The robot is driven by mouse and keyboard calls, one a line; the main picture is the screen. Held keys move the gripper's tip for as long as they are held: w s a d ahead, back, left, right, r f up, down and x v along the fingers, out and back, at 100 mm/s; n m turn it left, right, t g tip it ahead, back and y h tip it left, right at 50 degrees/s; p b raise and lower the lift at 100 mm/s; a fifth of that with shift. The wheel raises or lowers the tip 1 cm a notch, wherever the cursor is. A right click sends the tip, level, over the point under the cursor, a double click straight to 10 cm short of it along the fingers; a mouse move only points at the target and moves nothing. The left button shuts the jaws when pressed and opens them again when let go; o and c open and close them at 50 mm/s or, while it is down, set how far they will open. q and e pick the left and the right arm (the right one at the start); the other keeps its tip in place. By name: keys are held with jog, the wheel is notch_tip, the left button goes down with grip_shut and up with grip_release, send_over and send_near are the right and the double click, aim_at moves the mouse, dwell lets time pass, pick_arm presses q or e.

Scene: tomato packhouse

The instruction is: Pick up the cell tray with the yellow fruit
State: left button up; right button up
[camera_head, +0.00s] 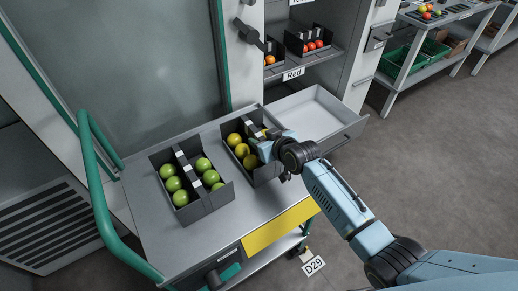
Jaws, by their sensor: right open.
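The dark cell tray with the yellow fruit (268,176) stands on the grey cart top, right of a similar tray. Several yellow fruits (241,150) show in its left row; its right row is largely covered by my gripper. My right gripper (263,146) is open over the middle and right side of this tray. Its fingertips are close to the tray's middle divider, and I cannot tell whether they touch it. My left gripper is not in view.
A tray of green fruit (207,205) stands left on the cart top (150,222). The cart has a green handle (97,175). An open, empty white drawer (330,105) lies behind the gripper.

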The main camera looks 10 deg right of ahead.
grip_shut()
dwell(1.2)
